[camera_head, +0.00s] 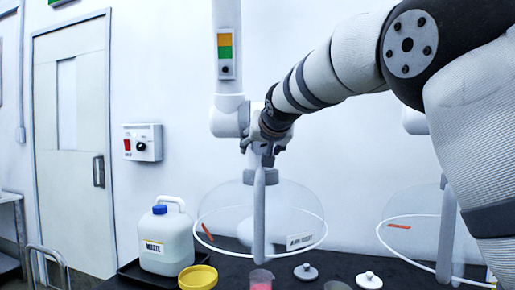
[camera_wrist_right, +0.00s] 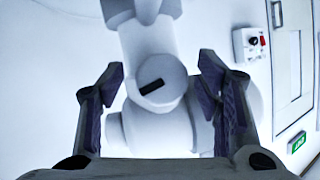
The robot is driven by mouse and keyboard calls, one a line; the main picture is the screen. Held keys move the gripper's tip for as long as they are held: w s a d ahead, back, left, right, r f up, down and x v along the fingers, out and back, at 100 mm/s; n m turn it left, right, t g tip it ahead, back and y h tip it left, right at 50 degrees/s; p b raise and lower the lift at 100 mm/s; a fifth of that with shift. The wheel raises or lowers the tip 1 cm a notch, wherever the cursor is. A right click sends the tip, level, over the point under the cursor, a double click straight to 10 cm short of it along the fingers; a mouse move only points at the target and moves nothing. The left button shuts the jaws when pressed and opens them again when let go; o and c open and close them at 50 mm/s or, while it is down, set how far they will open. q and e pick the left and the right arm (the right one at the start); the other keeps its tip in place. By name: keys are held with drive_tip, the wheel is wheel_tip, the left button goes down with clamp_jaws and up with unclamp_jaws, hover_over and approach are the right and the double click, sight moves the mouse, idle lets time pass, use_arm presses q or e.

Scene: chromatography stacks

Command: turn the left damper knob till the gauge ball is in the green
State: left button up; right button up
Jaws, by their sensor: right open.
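The left gauge (camera_head: 226,53) is on the white pipe, with an orange band above a green one. A small dark ball (camera_head: 225,70) sits below the green. The left damper housing (camera_head: 229,117) is on the pipe under it; my right gripper (camera_head: 266,148) is in front and partly hides it, along with the knob. In the wrist view the round white knob (camera_wrist_right: 158,82) with a dark mark shows between the two fingers of my right gripper (camera_wrist_right: 162,80). The fingers are open, with gaps on both sides; contact cannot be told. My left gripper is out of view.
A clear hood (camera_head: 290,205) hangs below the left damper. A second hood (camera_head: 400,215) is at right, partly behind my right arm. A waste jug (camera_head: 165,240), yellow tub (camera_head: 198,277) and pink beaker (camera_head: 261,280) stand below. A switch box (camera_head: 143,142) is on the wall.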

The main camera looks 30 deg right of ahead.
drive_tip(key=shift+w+d+f, duration=0.15)
drive_tip(key=shift+w+d, duration=0.05)
drive_tip(key=shift+w, duration=0.3)
drive_tip(key=shift+s+a, duration=0.1)
drive_tip(key=shift+s, duration=0.05)
drive_tip(key=shift+c, duration=0.6)
drive_tip(key=c, duration=1)
drive_tip(key=n+g+h, duration=0.1)
drive_tip(key=n, duration=0.2)
drive_tip(key=shift+h, duration=0.4)
drive_tip(key=shift+c, duration=0.3)
drive_tip(key=o, duration=1.2)
drive_tip(key=v, duration=0.7)
drive_tip(key=shift+a+r, duration=0.15)
drive_tip(key=shift+r, duration=0.1)
drive_tip(key=shift+s, duration=0.1)
